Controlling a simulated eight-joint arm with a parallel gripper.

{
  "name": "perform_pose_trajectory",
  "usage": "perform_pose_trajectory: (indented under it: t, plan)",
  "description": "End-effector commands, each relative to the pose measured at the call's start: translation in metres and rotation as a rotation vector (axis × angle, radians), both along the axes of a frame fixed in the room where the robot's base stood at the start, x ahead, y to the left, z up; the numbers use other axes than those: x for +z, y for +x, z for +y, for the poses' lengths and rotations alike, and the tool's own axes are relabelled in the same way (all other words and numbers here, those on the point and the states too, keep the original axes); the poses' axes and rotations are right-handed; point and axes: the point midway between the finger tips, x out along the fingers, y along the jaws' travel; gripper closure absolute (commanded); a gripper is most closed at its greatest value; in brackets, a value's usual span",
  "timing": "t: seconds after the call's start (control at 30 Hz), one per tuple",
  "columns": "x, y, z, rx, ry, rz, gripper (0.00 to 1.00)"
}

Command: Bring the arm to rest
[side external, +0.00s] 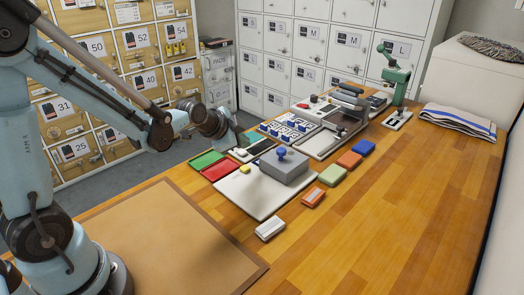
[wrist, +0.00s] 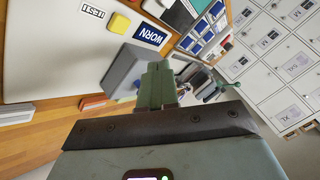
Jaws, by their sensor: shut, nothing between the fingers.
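My arm reaches in from the left in the side external view. My gripper (side external: 238,137) hangs in the air above the near part of the work area, left of the grey block with a blue knob (side external: 286,166). In the wrist view my gripper (wrist: 158,68) has its green fingers together, with nothing between them. The grey block (wrist: 124,70) shows beside the fingertips there. Part of the gripper is hidden behind the wrist in the side external view.
A white board (side external: 263,208) lies under the grey block. Green (side external: 206,160) and red (side external: 219,171) trays lie to its left; several coloured blocks lie to its right. A brown mat (side external: 165,245) is bare. The wooden table's right side (side external: 415,215) is clear. Lockers stand behind.

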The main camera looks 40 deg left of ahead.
Motion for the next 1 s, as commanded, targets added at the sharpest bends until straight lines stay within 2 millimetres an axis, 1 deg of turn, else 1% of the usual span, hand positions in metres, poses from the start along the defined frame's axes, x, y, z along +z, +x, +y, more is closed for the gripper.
perform_pose_trajectory:
  t: [0.53,0.67,0.77,0.87,1.0]
  plan:
    - [0.000,0.000,0.000,0.001,-0.001,0.000,1.00]
    - [0.005,-0.005,-0.004,0.016,-0.022,0.004,1.00]
    - [0.015,-0.016,-0.012,0.048,-0.068,0.015,1.00]
    - [0.028,-0.033,-0.022,0.101,-0.134,0.031,1.00]
    - [0.042,-0.060,-0.036,0.187,-0.231,0.057,1.00]
